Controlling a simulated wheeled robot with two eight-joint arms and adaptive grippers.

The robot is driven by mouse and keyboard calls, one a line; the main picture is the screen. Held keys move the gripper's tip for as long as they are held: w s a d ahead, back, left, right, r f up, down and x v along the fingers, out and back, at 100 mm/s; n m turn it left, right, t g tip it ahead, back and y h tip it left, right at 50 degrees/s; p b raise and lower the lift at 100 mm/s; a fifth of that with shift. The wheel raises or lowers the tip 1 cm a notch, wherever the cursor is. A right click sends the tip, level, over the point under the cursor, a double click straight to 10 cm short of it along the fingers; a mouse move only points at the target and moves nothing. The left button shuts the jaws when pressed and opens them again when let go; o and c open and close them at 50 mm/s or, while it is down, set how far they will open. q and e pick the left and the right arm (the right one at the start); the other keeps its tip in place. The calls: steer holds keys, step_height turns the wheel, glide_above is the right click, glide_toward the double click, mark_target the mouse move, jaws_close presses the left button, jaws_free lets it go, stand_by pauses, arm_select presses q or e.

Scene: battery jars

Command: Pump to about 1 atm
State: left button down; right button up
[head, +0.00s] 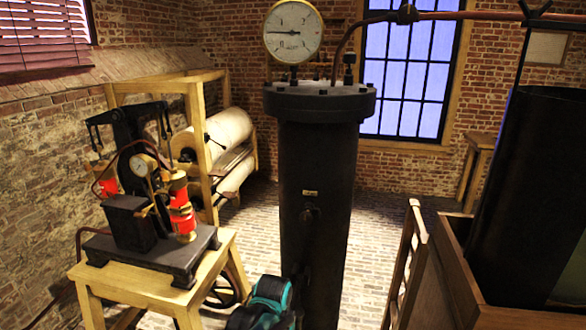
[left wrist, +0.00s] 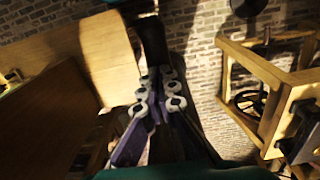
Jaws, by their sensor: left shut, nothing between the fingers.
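A tall dark cylindrical vessel (head: 316,190) with a bolted lid stands in the middle of the head view. A round white gauge (head: 293,31) stands above its lid; its needle points left, and its figures are too small to read. A pump (head: 130,215) with red cylinders (head: 182,222) and a small gauge (head: 143,165) sits on a wooden stand (head: 150,275) at the left. My left gripper (left wrist: 157,100) shows in the left wrist view, shut and empty, its purple fingers together. In the head view only a teal and black part of my arm shows at the bottom. My right gripper is out of view.
A spoked wheel (head: 222,290) is under the pump stand. Behind it a wooden frame (head: 196,140) holds pale rolls. A wooden ladder-like rack (head: 404,265) and a large dark cylinder (head: 530,190) in a wooden box stand at right. Brick floor (head: 365,230) shows between them.

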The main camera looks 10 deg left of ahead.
arm_select(q)
step_height(320, 180, up, 10)
steer(key=p, duration=0.6)
steer(key=shift+r, duration=0.25)
steer(key=shift+w, duration=0.1)
step_height(320, 180, down, 15)
steer(key=b, duration=1.1)
steer(key=shift+r+b, duration=0.1)
steer(key=shift+b, duration=0.3)
step_height(320, 180, up, 15)
steer(key=p, duration=1.1)
